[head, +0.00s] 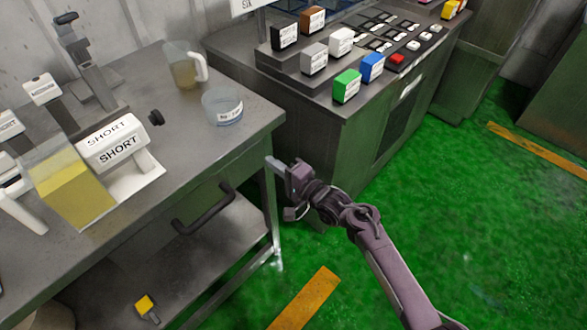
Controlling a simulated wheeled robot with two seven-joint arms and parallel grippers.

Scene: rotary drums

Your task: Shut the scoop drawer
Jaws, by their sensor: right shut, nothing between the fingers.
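A drawer front (232,178) with a dark bar handle (203,210) shows under the front edge of the left steel bench; I take it for the scoop drawer. From this high angle I cannot tell how far it stands out. No inside of the drawer shows. My right gripper (272,166) is shut and empty, in front of the bench's right corner, to the right of the handle and apart from it. My left gripper is not in view.
The bench top (255,135) holds a clear cup (222,107), a jug (183,66), a yellow-filled container (72,188) and a white "SHORT" block (116,146). A yellow-ended item (146,307) lies low down. A console (300,95) stands behind right. Green floor (440,210) is clear.

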